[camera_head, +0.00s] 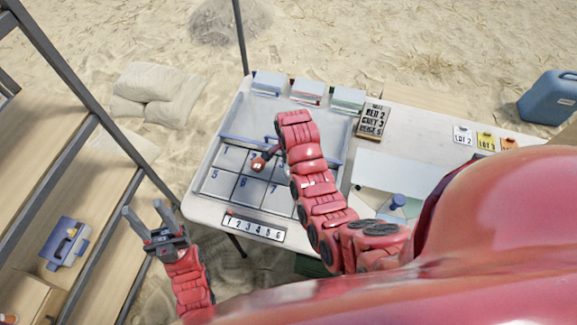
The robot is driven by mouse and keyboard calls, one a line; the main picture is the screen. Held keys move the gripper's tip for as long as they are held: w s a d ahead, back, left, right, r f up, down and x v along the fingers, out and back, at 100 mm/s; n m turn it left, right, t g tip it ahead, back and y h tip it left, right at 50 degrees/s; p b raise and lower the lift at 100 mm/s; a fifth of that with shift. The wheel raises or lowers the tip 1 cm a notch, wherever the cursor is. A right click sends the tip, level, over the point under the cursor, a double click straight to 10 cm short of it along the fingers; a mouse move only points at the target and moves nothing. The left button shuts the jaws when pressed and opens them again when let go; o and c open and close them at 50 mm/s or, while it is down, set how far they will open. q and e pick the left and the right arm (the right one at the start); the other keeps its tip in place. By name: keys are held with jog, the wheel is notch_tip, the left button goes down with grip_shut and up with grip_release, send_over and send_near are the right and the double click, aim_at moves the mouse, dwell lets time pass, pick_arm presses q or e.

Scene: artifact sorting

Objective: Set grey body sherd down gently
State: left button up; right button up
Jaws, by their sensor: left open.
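I cannot make out a grey body sherd in this view. A tray or mat with numbered cells (224,181) lies on the table (205,212). A small reddish-orange object with a dark part (260,163) shows over its upper cells, beside my right arm; I cannot tell what it is. My left gripper (142,209) is open and empty, left of the table's front left corner, fingers pointing up in the picture. My right arm reaches over the tray and covers its right part. Its gripper is hidden.
Bins (267,83) line the table's back edge, beside a tally sign (373,120). A numbered strip (254,227) lies at the front edge. Lot cards (485,141) stand at right. A shelf rack (60,150) with a blue case (65,243) stands left, near my left gripper.

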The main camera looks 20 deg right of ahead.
jog(key=shift+w, duration=0.7)
jog(key=shift+p, duration=0.4)
notch_tip(320, 180, down, 3)
jog(key=shift+r+p, duration=0.2)
jog(key=shift+p, duration=0.6)
jog(key=shift+f, duration=0.45)
jog(key=shift+f, duration=0.15)
jog(key=o, duration=1.4)
jog(key=shift+c, duration=0.2)
